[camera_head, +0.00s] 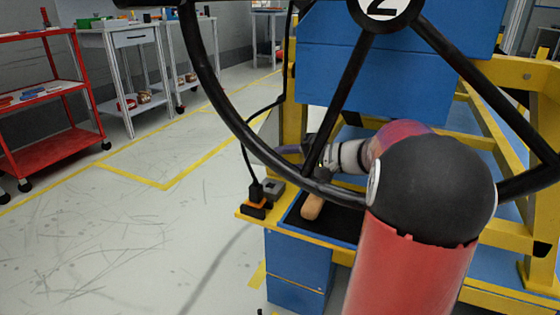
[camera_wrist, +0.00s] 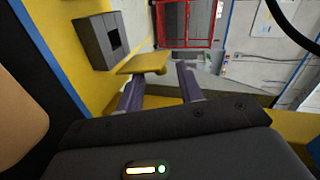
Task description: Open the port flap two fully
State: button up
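My gripper (camera_head: 292,150) reaches in behind the steering wheel rim, partly hidden by my arm. In the wrist view its two purple-grey fingers (camera_wrist: 160,85) are spread apart, with no object clearly held. A flat yellow-orange plate (camera_wrist: 145,63) shows just beyond and between the fingertips. I cannot tell whether it is the port flap or part of the frame. A grey box with a dark square opening (camera_wrist: 97,42) sits to the left of the fingers. In the head view a small grey box (camera_head: 272,188) stands beside an orange and black box (camera_head: 254,209). No port number is readable.
A black cable (camera_head: 249,165) runs down to the boxes. The blue panel (camera_head: 375,70) and yellow frame (camera_head: 523,75) are close behind. A red cart (camera_head: 48,150) stands left; floor between is clear.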

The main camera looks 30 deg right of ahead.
jog(key=shift+x, duration=1.05)
jog(key=shift+c, duration=0.4)
grip_shut()
jog(key=shift+w+d+r+m+y+p, duration=0.15)
jog(key=shift+w+d+m+y+p, duration=0.15)
jog(key=shift+m+p, duration=0.6)
jog(key=shift+d+f+g+p, duration=0.15)
jog(key=shift+f+g+p, duration=0.2)
jog(key=shift+p, duration=0.1)
